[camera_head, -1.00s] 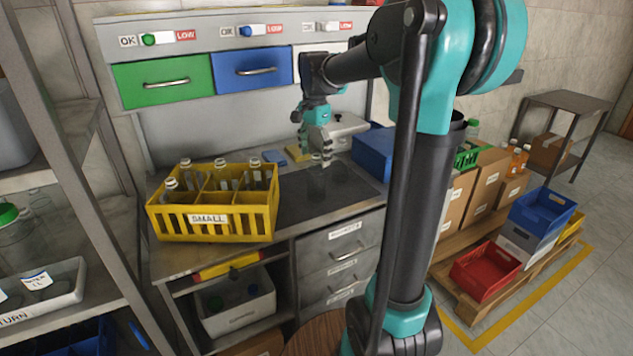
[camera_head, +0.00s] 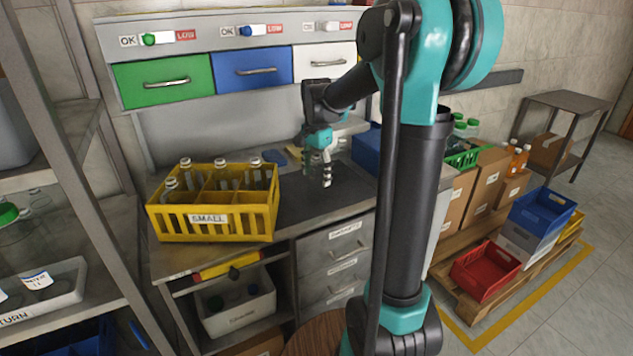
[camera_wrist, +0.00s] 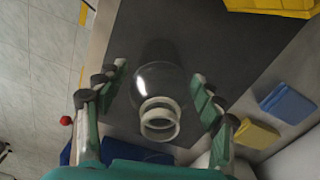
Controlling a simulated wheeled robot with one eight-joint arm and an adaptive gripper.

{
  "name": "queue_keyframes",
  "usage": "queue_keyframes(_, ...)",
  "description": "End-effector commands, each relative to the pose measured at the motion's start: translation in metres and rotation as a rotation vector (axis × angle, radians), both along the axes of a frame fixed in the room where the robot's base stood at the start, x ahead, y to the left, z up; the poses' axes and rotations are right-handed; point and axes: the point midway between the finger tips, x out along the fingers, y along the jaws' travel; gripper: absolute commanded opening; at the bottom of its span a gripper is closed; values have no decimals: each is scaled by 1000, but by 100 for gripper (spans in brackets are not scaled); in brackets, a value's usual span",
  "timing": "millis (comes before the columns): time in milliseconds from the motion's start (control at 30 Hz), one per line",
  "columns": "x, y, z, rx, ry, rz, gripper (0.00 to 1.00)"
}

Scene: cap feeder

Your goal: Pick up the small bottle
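The small bottle (camera_wrist: 158,88) is clear and empty-looking, with a pale ring at its neck. In the wrist view it stands on the dark mat (camera_wrist: 215,50) between my two fingers. My gripper (camera_wrist: 158,95) is open, with a finger on each side of the bottle and a visible gap on both sides. In the head view my gripper (camera_head: 325,178) points down low over the mat, and the bottle is mostly hidden by it there.
A yellow crate (camera_head: 208,219) labelled SMALL holds several clear bottles, left of the mat. A blue bin (camera_head: 366,150) stands at the back right of the bench. Drawers (camera_head: 255,70) line the back above.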

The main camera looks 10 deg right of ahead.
Motion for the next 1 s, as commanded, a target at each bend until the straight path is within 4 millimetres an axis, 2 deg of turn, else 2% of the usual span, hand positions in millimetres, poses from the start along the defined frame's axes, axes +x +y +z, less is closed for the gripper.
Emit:
queue_keyframes(33,0,0,0,0,0,0,57)
queue_keyframes(233,0,0,0,0,0,0,33)
queue_keyframes(667,0,0,7,0,0,0,33)
queue_keyframes(867,0,0,34,0,0,0,33)
queue_keyframes(1000,0,0,72,0,0,0,33)
